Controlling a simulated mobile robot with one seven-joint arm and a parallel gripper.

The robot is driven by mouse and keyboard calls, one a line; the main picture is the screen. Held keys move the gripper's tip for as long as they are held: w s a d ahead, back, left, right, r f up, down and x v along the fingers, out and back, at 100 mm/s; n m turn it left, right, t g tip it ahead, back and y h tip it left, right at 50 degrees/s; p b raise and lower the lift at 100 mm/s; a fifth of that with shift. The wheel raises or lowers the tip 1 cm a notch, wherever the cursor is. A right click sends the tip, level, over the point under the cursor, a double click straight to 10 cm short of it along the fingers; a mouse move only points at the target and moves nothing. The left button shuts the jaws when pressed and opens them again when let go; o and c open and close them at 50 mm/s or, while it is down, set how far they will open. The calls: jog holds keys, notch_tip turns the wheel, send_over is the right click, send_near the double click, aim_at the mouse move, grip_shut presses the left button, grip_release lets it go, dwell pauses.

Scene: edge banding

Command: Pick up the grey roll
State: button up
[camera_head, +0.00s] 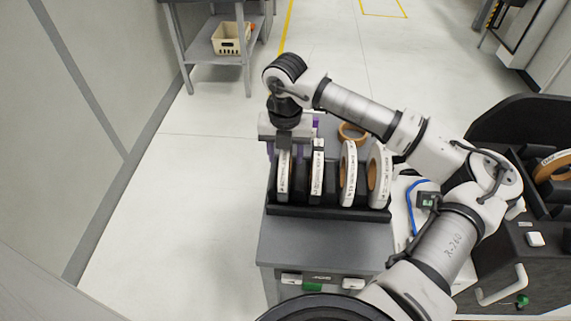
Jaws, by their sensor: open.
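Several edge-banding rolls stand upright side by side in a black rack (330,211) on a grey cart. The leftmost roll (284,178) has a pale label edge, and the second roll (317,178) looks dark with a pale label. The third (348,175) and fourth (379,178) show tan sides. I cannot tell for sure which one is the grey roll. My gripper (285,151) is open and points down at the leftmost roll's upper end. Its purple fingers show on either side of that roll. Whether they touch it is hidden.
A tan ring (352,133) lies behind the rack. The cart top (315,240) is bare in front of the rack. A dark unit (515,245) with another roll stands at right. A shelf with a cream basket (231,38) is at back left. The left floor is clear.

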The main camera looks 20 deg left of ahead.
grip_shut()
dwell(0.3)
dwell(0.3)
